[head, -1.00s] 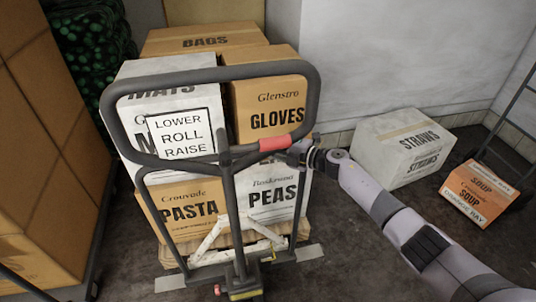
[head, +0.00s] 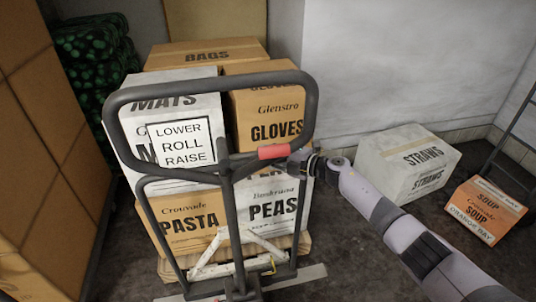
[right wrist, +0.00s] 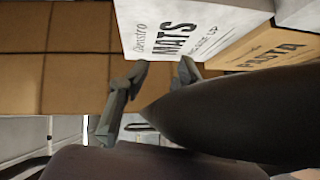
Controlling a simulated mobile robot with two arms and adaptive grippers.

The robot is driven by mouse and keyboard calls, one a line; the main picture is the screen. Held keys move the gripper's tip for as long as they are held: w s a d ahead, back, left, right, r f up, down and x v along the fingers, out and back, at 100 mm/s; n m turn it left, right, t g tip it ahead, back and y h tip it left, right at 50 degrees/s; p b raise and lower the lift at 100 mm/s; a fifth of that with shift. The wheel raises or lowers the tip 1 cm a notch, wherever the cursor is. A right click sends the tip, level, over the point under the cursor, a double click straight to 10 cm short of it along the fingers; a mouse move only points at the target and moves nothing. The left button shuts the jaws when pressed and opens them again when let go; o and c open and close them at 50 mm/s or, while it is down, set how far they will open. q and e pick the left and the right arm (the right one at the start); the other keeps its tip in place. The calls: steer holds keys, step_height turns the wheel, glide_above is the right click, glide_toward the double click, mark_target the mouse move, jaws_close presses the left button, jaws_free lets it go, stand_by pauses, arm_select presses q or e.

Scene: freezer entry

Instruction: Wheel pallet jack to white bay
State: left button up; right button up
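The pallet jack (head: 238,212) stands in front of me in the head view, its dark looped handle (head: 311,105) upright and facing me. It has a red grip (head: 273,152) on the handle's right side and a LOWER / ROLL / RAISE sign. Its pallet (head: 304,243) carries stacked boxes marked MATS (head: 172,85), PASTA (head: 187,222), PEAS (head: 273,208), GLOVES (head: 277,125) and BAGS (head: 207,56). My left gripper is out of view. No white bay is identifiable.
A tall stack of brown cartons (head: 50,150) stands close on the left, with dark green netted sacks (head: 95,50) behind. A STRAWS box (head: 408,162) and a SOUP box (head: 484,210) lie on the floor at right, near a rack (head: 520,120). A pale wall (head: 410,65) closes the back.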

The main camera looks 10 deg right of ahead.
steer(key=o, duration=0.4)
steer(key=shift+w+r, duration=0.2)
steer(key=shift+r, duration=0.15)
steer(key=shift+c, duration=0.2)
steer(key=shift+w, duration=0.1)
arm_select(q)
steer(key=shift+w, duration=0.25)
arm_select(e)
steer(key=v, duration=1.2)
steer(key=shift+f, duration=0.2)
